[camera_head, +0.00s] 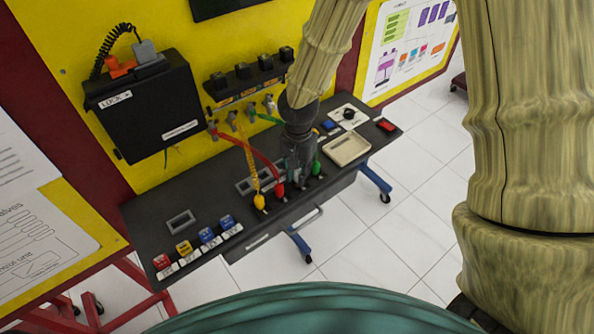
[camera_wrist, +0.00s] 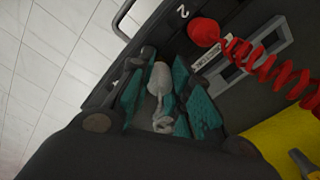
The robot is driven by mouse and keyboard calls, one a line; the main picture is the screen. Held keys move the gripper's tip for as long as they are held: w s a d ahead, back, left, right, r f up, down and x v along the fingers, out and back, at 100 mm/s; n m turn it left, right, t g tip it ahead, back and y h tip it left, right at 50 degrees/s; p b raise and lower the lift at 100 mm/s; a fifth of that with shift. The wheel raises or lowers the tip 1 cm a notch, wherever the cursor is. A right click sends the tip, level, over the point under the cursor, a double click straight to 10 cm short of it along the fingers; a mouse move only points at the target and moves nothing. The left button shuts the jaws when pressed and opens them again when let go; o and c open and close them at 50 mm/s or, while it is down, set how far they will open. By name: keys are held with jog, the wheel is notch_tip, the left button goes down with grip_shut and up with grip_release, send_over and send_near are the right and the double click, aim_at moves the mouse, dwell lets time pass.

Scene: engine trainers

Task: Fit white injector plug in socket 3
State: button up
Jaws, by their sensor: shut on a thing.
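My gripper (camera_head: 300,170) points down at the bench's front row of plugs, between the red and green plugs. In the wrist view its teal-padded fingers (camera_wrist: 163,88) are closed around the white injector plug (camera_wrist: 160,76), whose pale coiled lead lies between the pads. Socket 3 is hidden under the gripper, and I cannot tell whether the plug's end is in it. The red plug (camera_head: 279,189) is just left of my gripper; it also shows in the wrist view (camera_wrist: 203,32) beside a "2" mark. The green plug (camera_head: 316,168) is close on the right.
A yellow plug (camera_head: 260,203) stands left of the red one. Coloured leads run from the wall rail (camera_head: 247,82) to the bench (camera_head: 165,210). A beige tray (camera_head: 347,149) lies to the right. Coloured blocks (camera_head: 207,237) line the front left edge. A black box (camera_head: 150,108) hangs behind.

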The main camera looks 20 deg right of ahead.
jog(key=shift+f+b, duration=0.55)
jog(key=shift+f, duration=0.35)
dwell(0.6)
jog(key=o, duration=0.6)
jog(key=shift+r, duration=0.1)
jog(key=shift+r+p, duration=2.2)
jog(key=shift+r, duration=0.5)
jog(key=shift+r+p, duration=0.8)
jog(key=shift+r, duration=0.2)
jog(key=shift+o, duration=0.5)
